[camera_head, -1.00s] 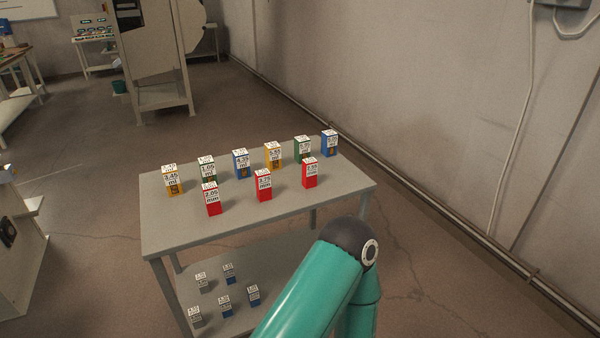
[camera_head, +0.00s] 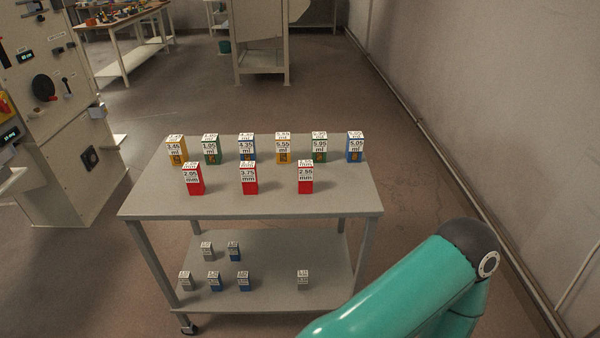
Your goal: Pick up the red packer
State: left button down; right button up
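Three red packers stand upright in a front row on the top of a grey cart (camera_head: 340,200). The left red packer (camera_head: 194,184) is marked 2.05 mm. The middle red packer (camera_head: 249,186) looks marked 3.75 mm. The right red packer (camera_head: 305,185) looks marked 2.55 mm. Neither of my grippers is in view; only a teal link of one of my arms shows at the lower right, apart from the packers.
A back row on the cart holds yellow (camera_head: 177,154), green (camera_head: 211,153) and blue (camera_head: 355,151) packers, several in all. Several small grey and blue blocks (camera_head: 214,283) stand on the lower shelf. A control panel (camera_head: 50,110) is at left; a wall (camera_head: 480,110) at right.

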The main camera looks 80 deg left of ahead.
aim_at(248, 169)
jog(key=z, duration=0.1)
jog(key=i, duration=1.1)
jog(key=u, duration=1.5)
jog(key=i, duration=0.25)
jog(key=u, duration=2.45)
jog(key=k, duration=0.25)
jog(key=u, duration=0.5)
jog(key=i, duration=1.3)
jog(key=z, duration=0.45)
